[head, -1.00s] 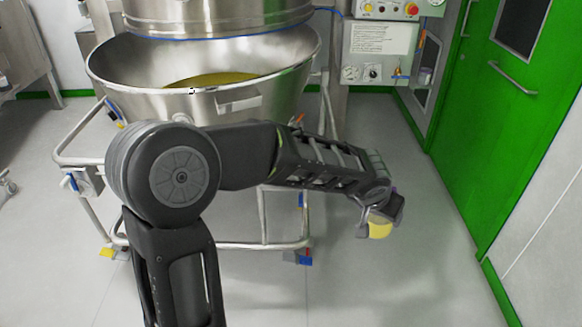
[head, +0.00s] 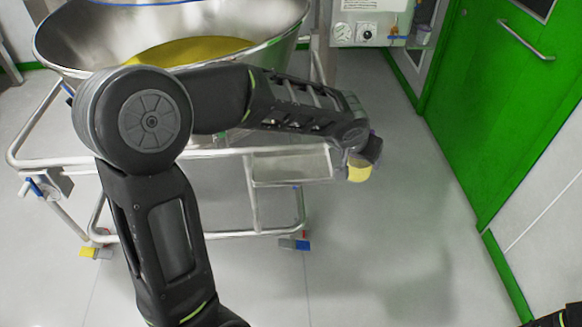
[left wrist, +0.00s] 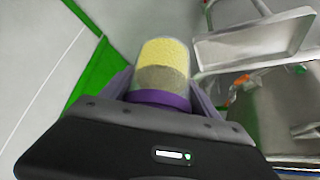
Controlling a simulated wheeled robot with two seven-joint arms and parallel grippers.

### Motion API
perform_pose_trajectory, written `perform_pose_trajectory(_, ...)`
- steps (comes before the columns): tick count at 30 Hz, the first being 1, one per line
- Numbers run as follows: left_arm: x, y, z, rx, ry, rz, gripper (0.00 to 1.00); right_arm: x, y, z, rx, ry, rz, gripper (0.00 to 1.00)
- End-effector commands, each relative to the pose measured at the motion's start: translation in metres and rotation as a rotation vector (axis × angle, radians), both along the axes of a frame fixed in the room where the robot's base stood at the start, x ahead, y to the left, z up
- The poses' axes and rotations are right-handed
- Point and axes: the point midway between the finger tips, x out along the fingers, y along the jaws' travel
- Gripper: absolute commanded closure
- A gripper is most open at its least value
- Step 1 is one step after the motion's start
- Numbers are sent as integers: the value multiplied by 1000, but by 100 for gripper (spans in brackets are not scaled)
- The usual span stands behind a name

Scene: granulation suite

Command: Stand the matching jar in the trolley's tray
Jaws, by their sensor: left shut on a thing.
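My left gripper (head: 357,160) is shut on a clear jar with yellow contents (head: 358,173), held in the air right of the trolley. In the left wrist view the jar (left wrist: 163,62) sits between the fingers (left wrist: 162,92), its purple end toward the gripper and a greyish band below the yellow. The trolley's shallow metal tray (head: 292,166) is fixed to the frame, just left of the jar in the head view. It also shows in the left wrist view (left wrist: 255,42), right of the jar and apart from it. Its visible floor looks empty. My right gripper is not in view.
The large steel bowl (head: 80,52) with yellow material rests on the trolley's tube frame (head: 130,160). A control panel (head: 370,30) is behind. A green door (head: 500,100) and wall are at right. The floor (head: 400,250) between is clear.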

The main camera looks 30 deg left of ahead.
Motion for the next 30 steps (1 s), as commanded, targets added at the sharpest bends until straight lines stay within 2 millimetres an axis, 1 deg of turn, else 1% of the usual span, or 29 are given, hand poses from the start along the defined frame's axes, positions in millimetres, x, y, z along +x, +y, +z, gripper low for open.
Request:
perform_pose_trajectory(5,2,5,-2,0,-1,9,78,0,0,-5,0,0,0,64)
perform_pose_trajectory(8,6,18,-7,2,-3,28,78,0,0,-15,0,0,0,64)
perform_pose_trajectory(11,10,39,-14,4,-2,60,78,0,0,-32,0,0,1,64)
perform_pose_trajectory(14,15,70,-22,7,-1,102,78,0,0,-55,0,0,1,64)
perform_pose_trajectory(15,16,85,-26,8,0,122,78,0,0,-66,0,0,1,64)
perform_pose_trajectory(17,17,109,-31,9,2,152,78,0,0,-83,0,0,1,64)
perform_pose_trajectory(18,17,126,-34,9,3,171,78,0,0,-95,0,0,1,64)
perform_pose_trajectory(20,15,151,-37,8,4,198,78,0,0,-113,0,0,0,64)
perform_pose_trajectory(21,13,167,-39,8,4,212,78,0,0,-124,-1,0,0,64)
perform_pose_trajectory(24,6,199,-39,6,3,238,78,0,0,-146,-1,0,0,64)
perform_pose_trajectory(27,0,222,-38,2,2,253,78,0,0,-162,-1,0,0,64)
perform_pose_trajectory(30,-6,237,-36,2,-1,259,78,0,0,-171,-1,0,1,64)
